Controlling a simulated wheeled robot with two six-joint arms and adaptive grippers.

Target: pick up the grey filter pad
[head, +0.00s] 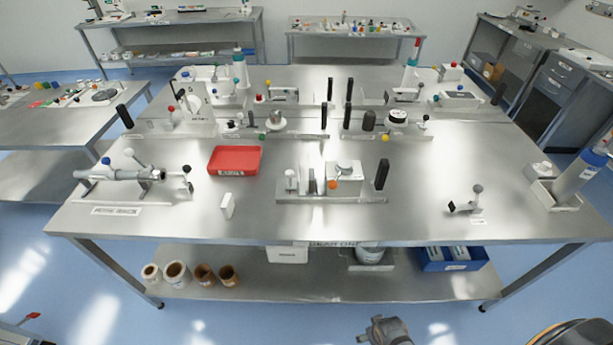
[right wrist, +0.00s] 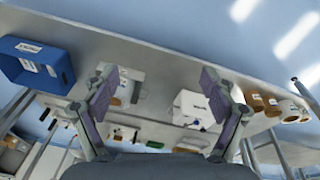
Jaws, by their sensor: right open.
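I cannot make out a grey filter pad for certain in either view. A small whitish upright block (head: 227,205) stands on the table left of centre. A metal fixture (head: 335,196) with upright plates stands at the table's front middle. My right gripper (head: 384,329) is at the bottom of the head view, in front of the table and low. In the right wrist view my right gripper (right wrist: 160,103) is open and empty, its two pads wide apart, facing the lower shelf. My left gripper is not in view.
A red tray (head: 235,160) and several small devices stand on the tabletop (head: 250,225). The table's front right is mostly clear.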

